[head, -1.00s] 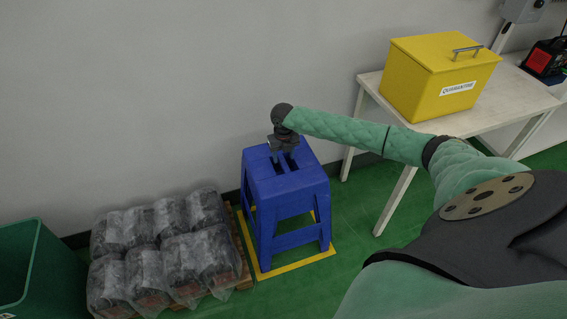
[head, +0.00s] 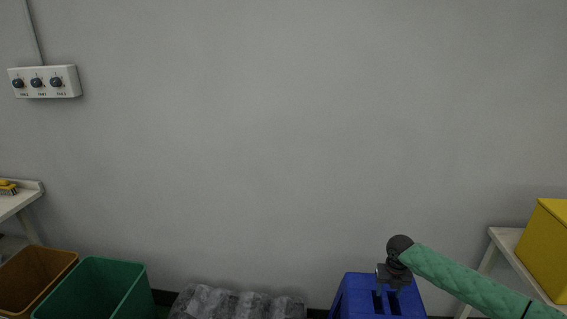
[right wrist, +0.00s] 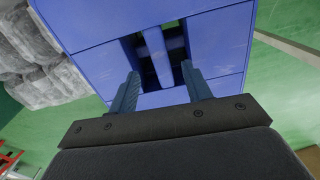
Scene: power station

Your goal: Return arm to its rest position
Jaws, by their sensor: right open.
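My right arm comes in from the lower right of the head view, its green sleeve ending in a dark wrist. My right gripper (head: 388,292) hangs at the top of a blue stool (head: 352,298). In the right wrist view its two fingers (right wrist: 158,90) are apart with nothing between them. They point at the stool's slotted blue top (right wrist: 215,45), with the slots just beyond the fingertips. I cannot tell whether they touch it. My left gripper is not in view.
A yellow box (head: 547,250) stands on a white table (head: 508,240) at the right. Plastic-wrapped bundles (head: 235,303) lie left of the stool. A green bin (head: 95,290) and a brown bin (head: 35,275) stand at the lower left. A switch panel (head: 45,81) is on the grey wall.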

